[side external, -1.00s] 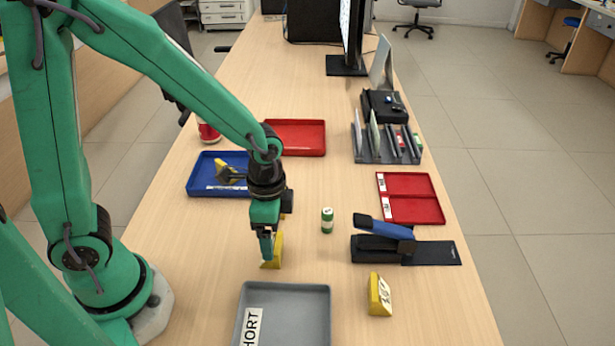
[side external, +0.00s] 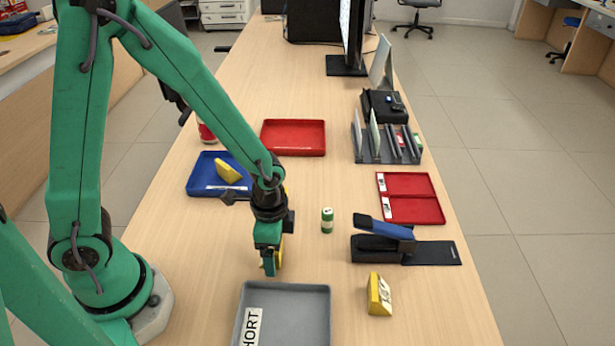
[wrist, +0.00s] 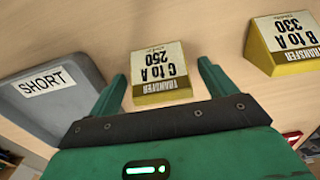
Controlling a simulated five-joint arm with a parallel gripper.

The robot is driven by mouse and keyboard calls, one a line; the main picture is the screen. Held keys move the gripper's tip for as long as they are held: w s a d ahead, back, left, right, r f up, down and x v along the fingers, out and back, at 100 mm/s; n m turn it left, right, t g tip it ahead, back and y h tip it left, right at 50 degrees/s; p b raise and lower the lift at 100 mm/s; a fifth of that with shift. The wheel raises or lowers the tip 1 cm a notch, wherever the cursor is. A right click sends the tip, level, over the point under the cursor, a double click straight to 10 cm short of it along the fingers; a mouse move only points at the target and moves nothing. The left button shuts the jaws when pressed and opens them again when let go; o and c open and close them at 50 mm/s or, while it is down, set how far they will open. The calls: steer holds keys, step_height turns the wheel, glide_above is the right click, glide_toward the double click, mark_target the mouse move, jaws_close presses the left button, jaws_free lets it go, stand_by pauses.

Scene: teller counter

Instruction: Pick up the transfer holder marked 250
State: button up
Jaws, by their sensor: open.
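A grey tray (side external: 325,305) labelled SHORT lies close in front of my gripper. A blue tray (side external: 200,187) with another yellow holder (side external: 229,171) is behind left. A green-and-white cylinder (side external: 327,220) and a stapler (side external: 383,235) stand to the right. Red trays (side external: 293,137) lie farther back.

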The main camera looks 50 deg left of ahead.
steer(key=shift+c, duration=0.4)
steer(key=c, duration=1)
steer(key=shift+r, duration=0.1)
steer(key=shift+r, duration=0.7)
step_height(320, 180, up, 3)
steer(key=shift+f, duration=0.2)
steer(key=s+d+r, duration=0.6)
steer(key=s+d, duration=0.2)
steer(key=shift+s+r, duration=0.35)
steer(key=shift+r, duration=0.05)
